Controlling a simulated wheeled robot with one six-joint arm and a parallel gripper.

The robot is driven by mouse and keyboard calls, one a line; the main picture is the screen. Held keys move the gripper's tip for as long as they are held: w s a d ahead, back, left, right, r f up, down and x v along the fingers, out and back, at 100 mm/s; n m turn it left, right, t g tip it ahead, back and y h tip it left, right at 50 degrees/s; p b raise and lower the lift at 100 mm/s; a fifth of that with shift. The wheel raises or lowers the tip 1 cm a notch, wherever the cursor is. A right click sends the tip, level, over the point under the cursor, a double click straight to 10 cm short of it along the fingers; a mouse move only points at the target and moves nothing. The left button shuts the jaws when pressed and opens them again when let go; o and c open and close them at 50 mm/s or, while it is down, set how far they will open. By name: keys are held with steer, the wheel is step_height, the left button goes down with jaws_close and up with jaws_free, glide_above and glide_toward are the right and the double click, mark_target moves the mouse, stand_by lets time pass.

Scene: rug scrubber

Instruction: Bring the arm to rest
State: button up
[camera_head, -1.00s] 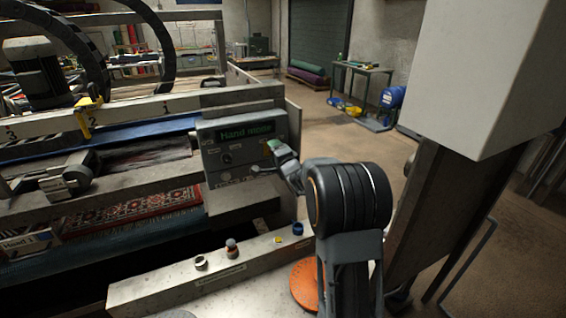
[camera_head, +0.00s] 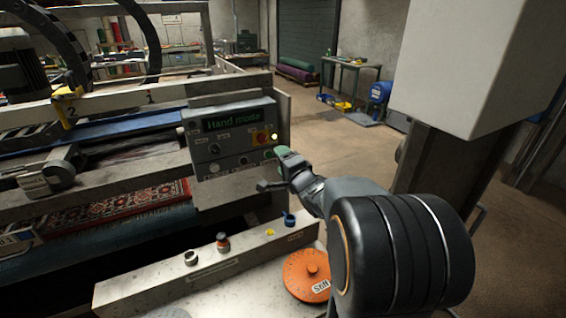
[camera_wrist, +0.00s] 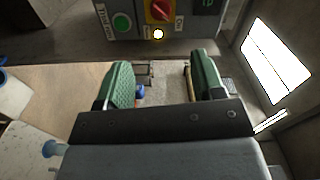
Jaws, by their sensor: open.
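My gripper (camera_head: 270,168) is in front of the lower right part of the grey control panel (camera_head: 225,162). The panel's screen reads "Hand mode" and a small yellow lamp is lit beside its red and yellow switch (camera_head: 261,137). In the wrist view my gripper (camera_wrist: 160,82) has its two green-padded fingers apart, with nothing held between them. The wrist view also shows the red switch (camera_wrist: 159,10), a green button (camera_wrist: 121,22) and the lit lamp just beyond the fingers. My arm reaches in from the lower right.
A patterned rug (camera_head: 120,207) lies in the machine at left. The floor between is clear.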

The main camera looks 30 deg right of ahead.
stand_by(0.4)
steer(key=s+d+f+n+g+h, duration=0.35)
steer(key=s+f+n+g, duration=0.35)
steer(key=f+g, duration=0.25)
steer(key=s+a+r+n+g+y, duration=0.2)
steer(key=s+a+n, duration=0.7)
steer(key=s+a, duration=0.6)
steer(key=shift+a+r+g+y, duration=0.2)
steer(key=shift+a+g+y, duration=0.55)
steer(key=shift+g, duration=0.2)
